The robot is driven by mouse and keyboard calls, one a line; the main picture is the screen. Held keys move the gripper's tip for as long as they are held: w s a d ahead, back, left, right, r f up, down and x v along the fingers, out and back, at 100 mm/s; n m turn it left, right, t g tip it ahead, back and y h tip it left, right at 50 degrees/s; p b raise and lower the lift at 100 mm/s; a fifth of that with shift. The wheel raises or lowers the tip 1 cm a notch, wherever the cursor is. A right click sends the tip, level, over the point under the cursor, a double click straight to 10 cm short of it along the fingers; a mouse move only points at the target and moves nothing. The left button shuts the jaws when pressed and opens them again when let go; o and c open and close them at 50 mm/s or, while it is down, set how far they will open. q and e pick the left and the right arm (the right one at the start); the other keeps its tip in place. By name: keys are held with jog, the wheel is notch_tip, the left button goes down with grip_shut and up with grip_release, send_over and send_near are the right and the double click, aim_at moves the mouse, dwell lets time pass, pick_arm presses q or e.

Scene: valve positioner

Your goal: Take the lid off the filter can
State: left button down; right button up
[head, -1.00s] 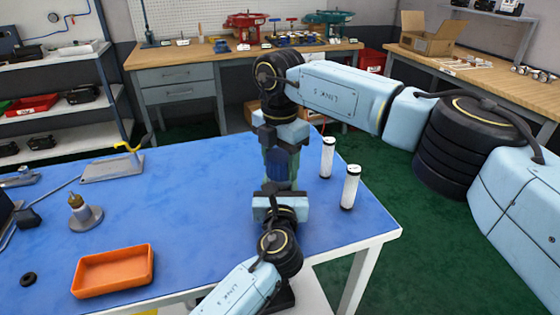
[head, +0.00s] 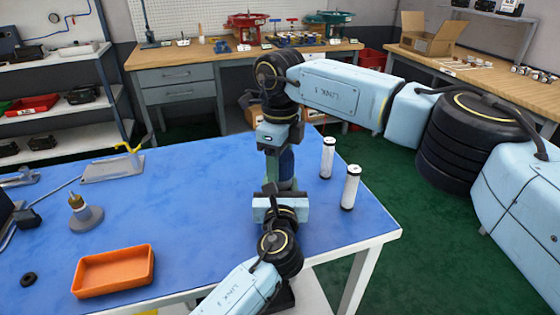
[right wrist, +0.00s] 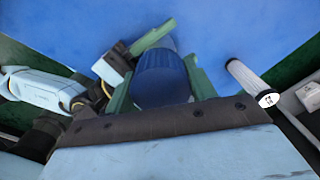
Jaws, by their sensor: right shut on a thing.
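The filter can (head: 287,163) is dark blue and upright at the right part of the blue table, mostly hidden by my grippers in the head view. In the right wrist view its round, ribbed blue lid (right wrist: 160,78) sits between the green fingers of my right gripper (head: 278,150). That gripper is shut on the lid from above. My left gripper (head: 279,188) is low on the near side of the can. One of its green fingers lies beside the can in the right wrist view; whether it is closed on the can is hidden.
Two white filter cartridges (head: 350,187) (head: 327,158) stand right of the can, near the table's right edge. An orange tray (head: 114,290) lies at the front left, and a grey fitting with a brass top (head: 85,215) stands behind it. The table's middle is clear.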

jog(key=n, duration=1.1)
jog(key=shift+n, duration=0.3)
jog(key=n, duration=1)
jog(key=shift+r, duration=0.25)
jog(key=shift+r, duration=0.9)
jog(key=shift+r, duration=0.1)
